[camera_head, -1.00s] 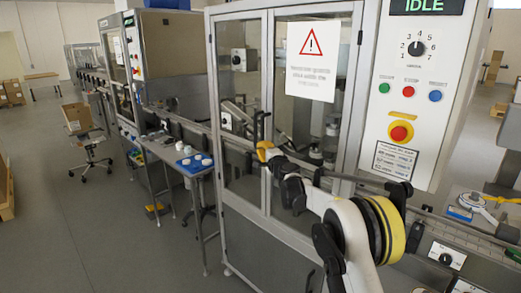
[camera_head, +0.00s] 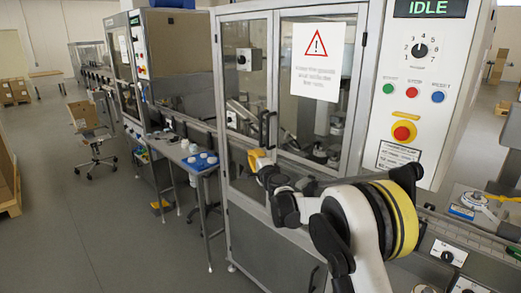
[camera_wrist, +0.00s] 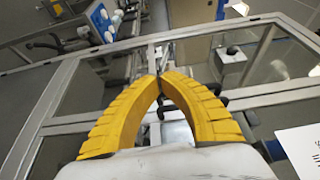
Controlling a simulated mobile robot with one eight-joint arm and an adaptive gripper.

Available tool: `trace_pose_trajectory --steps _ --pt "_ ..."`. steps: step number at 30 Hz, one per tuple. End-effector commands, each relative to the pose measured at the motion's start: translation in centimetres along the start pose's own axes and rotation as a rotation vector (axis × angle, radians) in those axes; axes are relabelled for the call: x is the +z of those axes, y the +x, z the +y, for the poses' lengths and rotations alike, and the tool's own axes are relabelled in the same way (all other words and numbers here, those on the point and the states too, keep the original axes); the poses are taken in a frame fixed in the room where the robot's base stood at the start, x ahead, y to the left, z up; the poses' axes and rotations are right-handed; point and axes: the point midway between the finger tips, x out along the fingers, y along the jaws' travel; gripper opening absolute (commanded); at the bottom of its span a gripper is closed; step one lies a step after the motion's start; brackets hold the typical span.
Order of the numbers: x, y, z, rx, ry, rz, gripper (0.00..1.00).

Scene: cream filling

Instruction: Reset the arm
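My gripper (camera_head: 258,158) has yellow fingers and shows in the head view in front of the machine's glass doors, near the lower part of the black door handle (camera_head: 268,128). My white arm, with black joints and a yellow band, reaches in from the bottom right. In the wrist view the two ribbed yellow fingers of my gripper (camera_wrist: 160,76) arch together and their tips meet. Nothing shows held between them. Whether the gripper touches the door frame cannot be told.
The glass-doored machine (camera_head: 245,215) stands close in front, with a control panel (camera_head: 412,110) reading IDLE at the right. A small table (camera_head: 213,168) with blue and white items stands left of it. An office chair (camera_head: 95,150) is farther left. Grey floor (camera_head: 110,235) is open at the left.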

Motion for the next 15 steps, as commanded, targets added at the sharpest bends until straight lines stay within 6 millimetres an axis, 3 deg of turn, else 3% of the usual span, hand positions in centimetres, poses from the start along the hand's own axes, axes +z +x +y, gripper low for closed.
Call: trace_pose_trajectory --steps 3,8,11,15 --pt "1.9 -1.2 -0.2 0.000 -0.001 -0.003 0.00" --pt "2.8 -2.1 -0.3 0.001 -0.007 -0.003 0.00" --pt "2.9 -3.3 -1.7 0.008 -0.051 -0.018 0.00" --pt "2.7 -7.4 -5.7 0.044 -0.202 -0.068 0.00"
